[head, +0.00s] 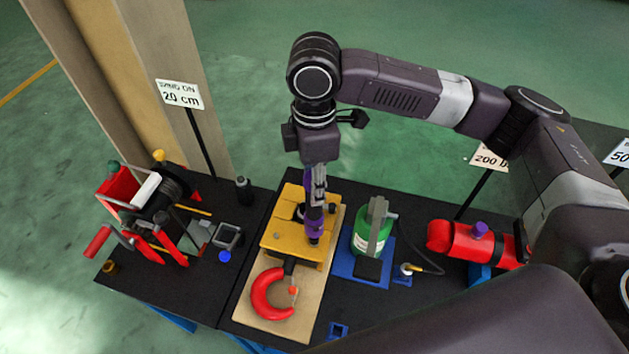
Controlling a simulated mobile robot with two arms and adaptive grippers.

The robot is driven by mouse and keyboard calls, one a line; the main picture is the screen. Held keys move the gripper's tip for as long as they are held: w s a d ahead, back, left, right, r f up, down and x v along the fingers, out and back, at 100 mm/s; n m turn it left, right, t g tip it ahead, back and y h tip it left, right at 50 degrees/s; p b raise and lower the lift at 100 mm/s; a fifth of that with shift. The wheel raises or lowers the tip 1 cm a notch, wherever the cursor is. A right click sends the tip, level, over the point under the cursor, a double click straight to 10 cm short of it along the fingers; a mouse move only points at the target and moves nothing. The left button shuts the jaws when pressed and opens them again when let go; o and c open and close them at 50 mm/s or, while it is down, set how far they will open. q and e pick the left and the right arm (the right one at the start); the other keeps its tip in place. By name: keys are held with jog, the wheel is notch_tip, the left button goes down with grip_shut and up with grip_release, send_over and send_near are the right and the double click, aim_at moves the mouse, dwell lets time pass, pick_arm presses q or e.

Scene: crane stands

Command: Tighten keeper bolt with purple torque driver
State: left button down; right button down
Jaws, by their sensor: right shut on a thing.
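The purple torque driver (315,222) is upright above the yellow block (283,241) on the wooden board. My right gripper (318,194) comes down from above and is shut on the driver. The driver's lower end is over the right part of the yellow block; I cannot tell whether it touches a bolt. The keeper bolt is not clearly visible, as the driver and gripper cover that spot. A red hook (264,295) lies on the board in front of the block, with a dark shank toward the block. My left gripper is not in view.
A red winch (150,215) stands at the left. A small grey tray (228,237) and a black bottle (243,190) are left of the board. Signs stand behind.

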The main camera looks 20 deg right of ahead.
jog(key=shift+f, duration=0.45)
jog(key=shift+p, duration=0.9)
dwell(1.6)
jog(key=shift+f, duration=0.25)
dwell(2.5)
jog(key=shift+r, duration=2.65)
